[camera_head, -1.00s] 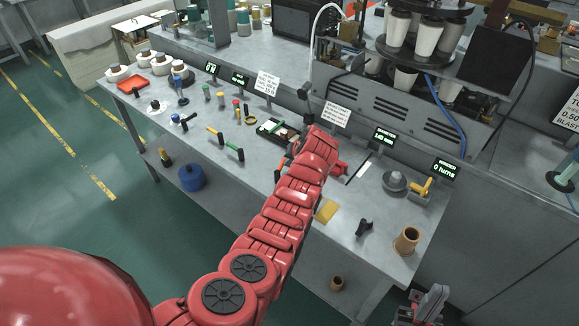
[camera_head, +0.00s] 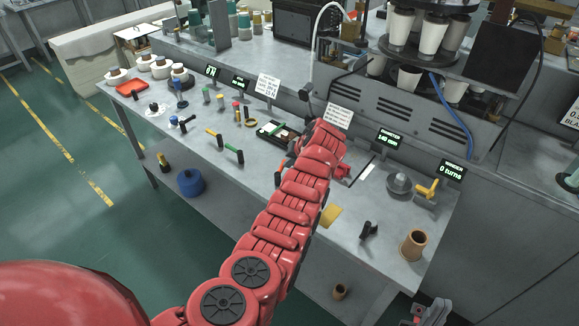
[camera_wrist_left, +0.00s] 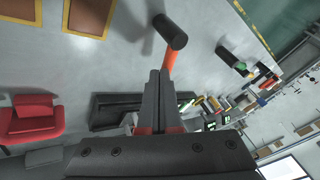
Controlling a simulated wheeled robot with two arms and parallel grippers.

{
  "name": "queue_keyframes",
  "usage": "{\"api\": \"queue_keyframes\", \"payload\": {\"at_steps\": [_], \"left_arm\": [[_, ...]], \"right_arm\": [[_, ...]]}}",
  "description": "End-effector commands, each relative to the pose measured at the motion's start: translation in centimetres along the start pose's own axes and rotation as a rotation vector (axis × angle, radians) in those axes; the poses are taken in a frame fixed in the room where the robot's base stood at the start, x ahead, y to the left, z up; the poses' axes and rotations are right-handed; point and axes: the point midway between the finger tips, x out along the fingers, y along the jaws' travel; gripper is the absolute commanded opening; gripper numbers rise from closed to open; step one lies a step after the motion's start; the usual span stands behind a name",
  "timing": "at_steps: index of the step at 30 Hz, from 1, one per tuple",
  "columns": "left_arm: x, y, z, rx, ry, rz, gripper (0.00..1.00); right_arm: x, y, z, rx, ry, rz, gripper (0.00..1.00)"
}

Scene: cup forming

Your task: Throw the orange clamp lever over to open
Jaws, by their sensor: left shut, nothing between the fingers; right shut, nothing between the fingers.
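The orange clamp lever (camera_wrist_left: 169,52) shows in the left wrist view as an orange stem with a black cylindrical grip (camera_wrist_left: 170,31). In the head view its orange stem (camera_head: 283,165) and dark grip show just left of my left arm. My left gripper (camera_wrist_left: 159,76) is shut and empty, its fingertips right by the orange stem; I cannot tell whether they touch. In the head view my left arm hides the left gripper. My right gripper (camera_head: 430,311) is at the lower right edge, partly cut off, shut and away from the bench.
A red block (camera_wrist_left: 30,118) sits left of the fingers in the left wrist view. On the bench, a yellow pad (camera_head: 331,214), a brown cup (camera_head: 413,245) and a grey domed part (camera_head: 398,182) lie right of my arm. Green-handled tools (camera_head: 233,154) lie left.

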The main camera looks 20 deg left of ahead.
Motion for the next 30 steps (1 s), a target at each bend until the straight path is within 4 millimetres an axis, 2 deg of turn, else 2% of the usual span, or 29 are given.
{"api": "queue_keyframes", "payload": {"at_steps": [14,30], "left_arm": [[0.6,-0.1,0.0,-0.061,-0.034,-0.029,0.0],[1.1,-0.5,-0.3,-0.086,-0.042,-0.039,0.0]], "right_arm": [[-3.2,-0.2,0.6,0.0,0.0,0.0,0.0],[-8.0,-0.4,1.4,0.0,0.0,0.0,0.0]]}}
